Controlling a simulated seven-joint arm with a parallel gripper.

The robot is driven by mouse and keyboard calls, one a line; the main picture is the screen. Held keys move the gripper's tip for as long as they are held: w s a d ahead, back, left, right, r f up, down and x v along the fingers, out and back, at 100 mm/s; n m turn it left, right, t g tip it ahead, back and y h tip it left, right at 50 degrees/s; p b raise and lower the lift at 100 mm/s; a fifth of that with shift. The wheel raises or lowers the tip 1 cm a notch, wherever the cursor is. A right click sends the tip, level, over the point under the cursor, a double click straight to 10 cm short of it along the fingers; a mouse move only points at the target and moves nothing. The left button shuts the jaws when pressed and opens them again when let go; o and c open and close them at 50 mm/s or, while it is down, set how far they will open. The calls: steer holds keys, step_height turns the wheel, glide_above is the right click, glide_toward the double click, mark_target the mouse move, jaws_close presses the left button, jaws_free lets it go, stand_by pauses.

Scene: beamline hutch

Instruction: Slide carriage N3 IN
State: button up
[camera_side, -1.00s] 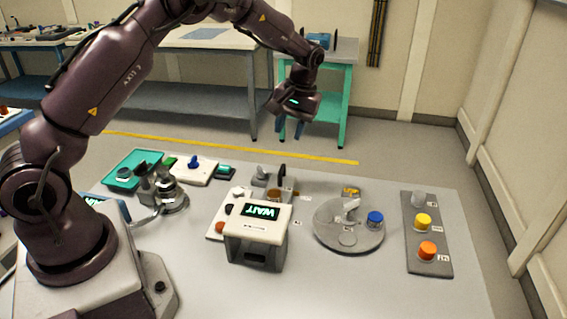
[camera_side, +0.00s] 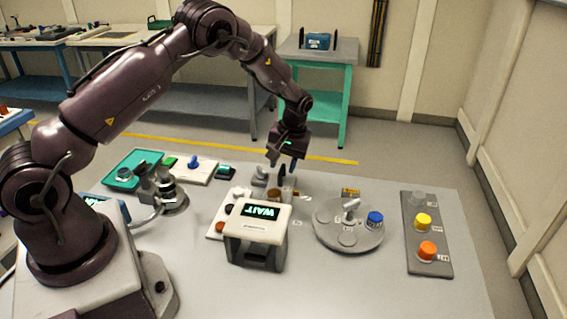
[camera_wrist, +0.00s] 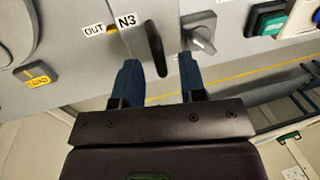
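The black upright handle (camera_wrist: 153,45) stands beside the white labels "N3" (camera_wrist: 126,21) and "OUT" (camera_wrist: 94,30) in the wrist view. I take it for the handle of carriage N3. In the side view only part of the dark handle (camera_side: 283,172) shows, just below my gripper. My gripper (camera_wrist: 160,72) is open, with one blue finger on each side of the handle's near end. No contact is visible. In the side view my gripper (camera_side: 282,162) points down over the middle of the table. The carriage's track is mostly hidden there.
A white device (camera_side: 256,230) with a "WAIT" screen stands in front of the handle. A grey knob (camera_wrist: 200,40) is close on the right in the wrist view. A round turntable (camera_side: 330,238) with a blue cap (camera_side: 375,217) and a button panel (camera_side: 428,258) stand to the right.

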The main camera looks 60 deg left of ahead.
mark_target(279, 174)
steer(key=shift+f, duration=0.25)
jaws_close()
steer(key=shift+s+d, duration=1.7)
jaws_free()
steer(key=shift+r, duration=0.1)
